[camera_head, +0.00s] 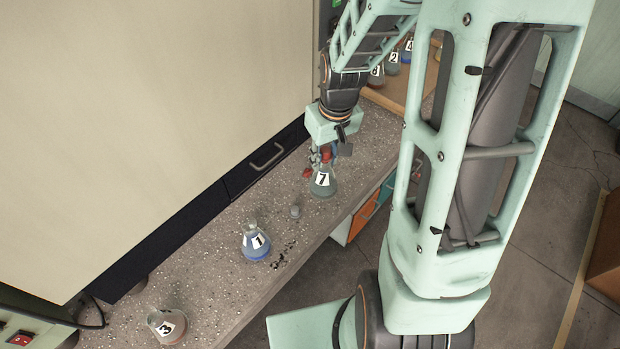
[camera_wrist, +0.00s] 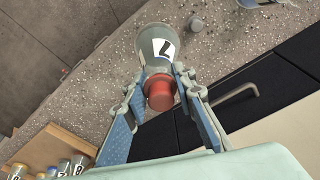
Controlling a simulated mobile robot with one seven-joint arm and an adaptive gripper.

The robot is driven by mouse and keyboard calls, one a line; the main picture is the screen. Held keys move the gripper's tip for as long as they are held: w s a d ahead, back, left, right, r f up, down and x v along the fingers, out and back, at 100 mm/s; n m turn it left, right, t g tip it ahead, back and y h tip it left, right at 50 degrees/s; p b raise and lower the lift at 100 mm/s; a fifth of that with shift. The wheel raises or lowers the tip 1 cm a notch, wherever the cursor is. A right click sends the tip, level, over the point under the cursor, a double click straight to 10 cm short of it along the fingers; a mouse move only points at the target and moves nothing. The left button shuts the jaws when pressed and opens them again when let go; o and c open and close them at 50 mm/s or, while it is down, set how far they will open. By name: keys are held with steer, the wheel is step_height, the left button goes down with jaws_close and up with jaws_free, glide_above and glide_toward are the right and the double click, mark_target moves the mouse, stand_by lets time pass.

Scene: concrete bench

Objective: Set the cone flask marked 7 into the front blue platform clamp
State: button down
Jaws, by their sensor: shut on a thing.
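The cone flask marked 7 (camera_head: 323,183) is clear glass with a greenish tint and a white label. It is over the speckled bench, upright or nearly so; I cannot tell whether its base touches the bench. My gripper (camera_head: 326,153) is above it and shut on its neck. In the wrist view the jaws of my gripper (camera_wrist: 160,80) close on both sides of the neck, just below a red stopper, and flask 7 (camera_wrist: 156,42) points away. I cannot make out the front blue platform clamp in either view.
On the bench (camera_head: 215,275) stand flask 1 (camera_head: 255,243) with blue liquid, flask 3 (camera_head: 167,326) and a small grey piece (camera_head: 295,211). A small red item (camera_head: 307,173) is beside flask 7. A wooden tray (camera_head: 412,100) at the back holds several flasks. A cabinet (camera_head: 150,120) borders the bench's left.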

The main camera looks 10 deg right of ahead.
steer(key=w+f+b, duration=0.1)
steer(key=a+f+b, duration=0.1)
steer(key=f, duration=0.1)
steer(key=w+a+f+b, duration=0.1)
steer(key=shift+w+a+f, duration=0.15)
steer(key=shift+w+f, duration=0.05)
steer(key=shift+w, duration=0.1)
steer(key=f+b, duration=0.2)
steer(key=f, duration=0.1)
steer(key=shift+w+a+f+b, duration=0.15)
steer(key=shift+w+f+b, duration=0.05)
steer(key=shift+b, duration=0.15)
steer(key=shift+f, duration=0.1)
steer(key=c, duration=2.1)
jaws_free()
steer(key=shift+f, duration=0.15)
steer(key=o, duration=0.5)
